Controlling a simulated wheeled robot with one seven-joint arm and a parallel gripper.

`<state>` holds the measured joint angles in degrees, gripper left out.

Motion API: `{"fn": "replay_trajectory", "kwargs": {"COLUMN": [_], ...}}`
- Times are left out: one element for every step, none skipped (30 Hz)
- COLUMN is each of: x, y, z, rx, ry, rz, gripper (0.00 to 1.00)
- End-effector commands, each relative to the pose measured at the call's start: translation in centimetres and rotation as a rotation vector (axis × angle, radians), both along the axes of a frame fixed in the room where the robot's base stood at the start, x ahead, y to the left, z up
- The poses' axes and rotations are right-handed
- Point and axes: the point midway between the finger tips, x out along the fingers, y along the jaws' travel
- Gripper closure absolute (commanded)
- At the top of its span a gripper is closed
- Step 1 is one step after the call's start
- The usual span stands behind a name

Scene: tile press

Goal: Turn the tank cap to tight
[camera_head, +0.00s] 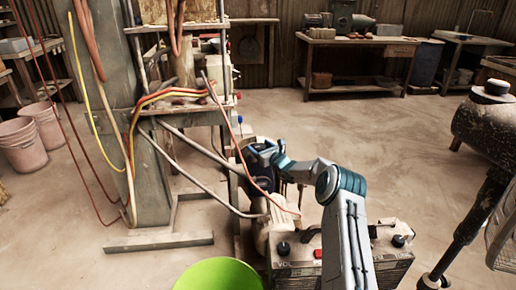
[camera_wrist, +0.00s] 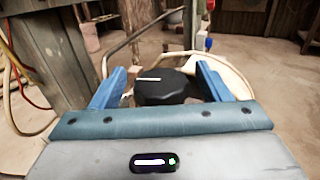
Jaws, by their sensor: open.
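The black tank cap (camera_wrist: 165,90) shows in the wrist view, a ridged round knob with a short white line on its top. The line runs nearly left to right in that view. My gripper (camera_wrist: 162,76) is open, with one blue finger on each side of the cap. Gaps show between the fingers and the cap, so it is not gripped. The cream tank (camera_wrist: 232,76) shows behind and to the right of the cap. In the head view the cream tank (camera_head: 262,232) is partly covered by my arm, and I cannot make out the cap there.
A grey box with black knobs (camera_head: 300,262) stands beside the tank, under my arm. The press frame (camera_head: 150,180) with hanging hoses is at left. A green round thing (camera_head: 218,274) is at the bottom edge. Open floor (camera_head: 400,140) lies behind, before a workbench (camera_head: 355,44).

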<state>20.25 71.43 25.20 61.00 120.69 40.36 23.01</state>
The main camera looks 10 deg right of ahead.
Motion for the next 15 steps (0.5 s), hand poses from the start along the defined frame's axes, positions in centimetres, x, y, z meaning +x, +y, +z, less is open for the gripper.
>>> {"fn": "replay_trajectory", "kwargs": {"x": [0.4, 0.6, 0.9, 1.1, 1.2, 1.4, 1.5, 1.6, 1.6, 1.7, 1.7, 1.7, 1.7, 1.7, 1.7], "y": [0.2, 0.3, 0.5, 0.5, 0.6, 0.7, 0.7, 0.7, 0.8, 0.8, 0.8, 0.8, 0.8, 0.8, 0.8], "z": [-0.2, -0.2, -0.2, -0.1, -0.1, -0.1, -0.1, 0.0, -0.1, -0.1, -0.1, 0.0, 0.0, 0.0, 0.0], "rx": [-0.001, 0.0, 0.0, 0.0, 0.0, -0.001, -0.001, -0.001, -0.001, 0.0, 0.0, 0.0, 0.0, 0.0, 0.0], "ry": [0.0, 0.0, 0.0, 0.0, 0.0, 0.0, 0.0, 0.0, 0.0, 0.0, 0.001, 0.001, 0.001, 0.001, 0.001], "rz": [0.0, 0.0, 0.0, 0.0, 0.0, 0.0, -0.001, -0.001, -0.001, 0.0, 0.0, -0.001, -0.001, -0.001, -0.001], "gripper": [0.3, 0.3, 0.3, 0.3, 0.3, 0.3, 0.3, 0.3, 0.3, 0.3, 0.3, 0.3, 0.3, 0.3, 0.3]}}
